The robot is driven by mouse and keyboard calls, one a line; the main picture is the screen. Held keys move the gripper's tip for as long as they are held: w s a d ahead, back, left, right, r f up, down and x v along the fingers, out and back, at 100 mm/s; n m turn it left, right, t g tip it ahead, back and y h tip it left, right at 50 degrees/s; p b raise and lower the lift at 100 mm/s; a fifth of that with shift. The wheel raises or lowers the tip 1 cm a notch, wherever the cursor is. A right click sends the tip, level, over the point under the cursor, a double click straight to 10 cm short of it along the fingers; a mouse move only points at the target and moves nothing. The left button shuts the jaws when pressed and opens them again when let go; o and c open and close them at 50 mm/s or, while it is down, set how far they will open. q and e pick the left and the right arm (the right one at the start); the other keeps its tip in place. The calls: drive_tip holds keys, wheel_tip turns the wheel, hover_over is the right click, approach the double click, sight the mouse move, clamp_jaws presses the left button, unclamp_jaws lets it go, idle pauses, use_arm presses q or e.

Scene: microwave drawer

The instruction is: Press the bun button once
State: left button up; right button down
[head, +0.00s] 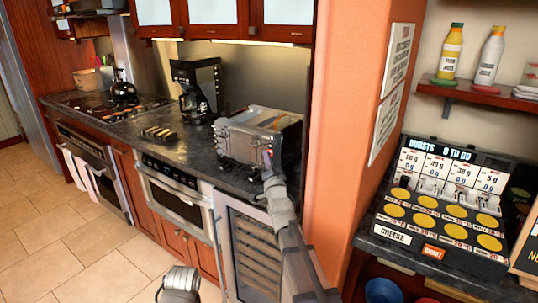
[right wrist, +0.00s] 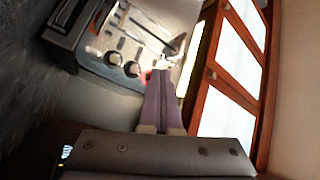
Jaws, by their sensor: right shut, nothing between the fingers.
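A silver toaster (head: 246,137) stands on the dark counter at the right end. In the right wrist view the toaster (right wrist: 92,46) appears turned on its side, with slots, levers and round knobs (right wrist: 132,69) on its end face. My right gripper (head: 268,160) is shut and empty, with its fingertips at this face. In the right wrist view, its purple-grey fingers (right wrist: 158,78) reach the face beside a small red spot. I cannot tell whether they touch it. The bun button cannot be read or told apart. My left gripper (head: 180,282) shows partly at the bottom edge, its fingers unclear.
A black coffee maker (head: 196,88) stands left of the toaster, with a dark rack (head: 159,134) on the counter (head: 130,118). An orange wall (head: 345,115) rises close on the right. The floor at left is clear.

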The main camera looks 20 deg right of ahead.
drive_tip(key=shift+s+a, duration=0.45)
drive_tip(key=shift+a, duration=0.15)
drive_tip(key=s+a, duration=0.1)
drive_tip(key=a, duration=0.1)
drive_tip(key=s+a, duration=0.2)
idle(0.4)
idle(0.6)
